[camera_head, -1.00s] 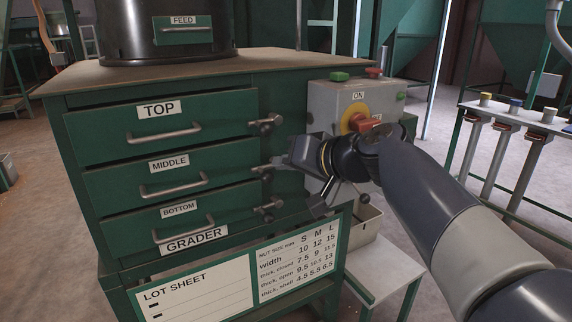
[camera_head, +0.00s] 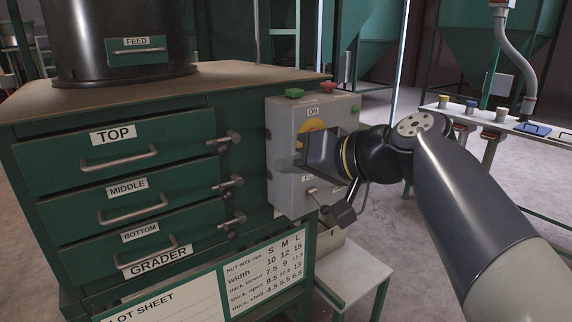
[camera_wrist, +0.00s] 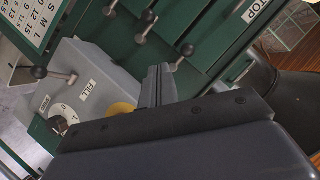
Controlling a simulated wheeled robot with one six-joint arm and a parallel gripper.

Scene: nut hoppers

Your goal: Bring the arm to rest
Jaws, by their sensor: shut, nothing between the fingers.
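My gripper (camera_head: 288,163) is shut and empty, pointing left in front of the grey control box (camera_head: 283,125). It hides part of the box's yellow disc (camera_head: 312,126) and lower labels. I cannot tell from the head view how far it is from the box. In the wrist view my shut fingers (camera_wrist: 158,84) point toward the green grader cabinet (camera_wrist: 195,22), with the control box (camera_wrist: 95,60) beside them at the left.
The grader cabinet (camera_head: 165,85) has three shut drawers with latch knobs on its right. A dark feed drum (camera_head: 122,40) stands on top. A small white stand (camera_head: 350,278) is below the control box. A rack with coloured-top tubes (camera_head: 490,125) stands at right. Floor shows between.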

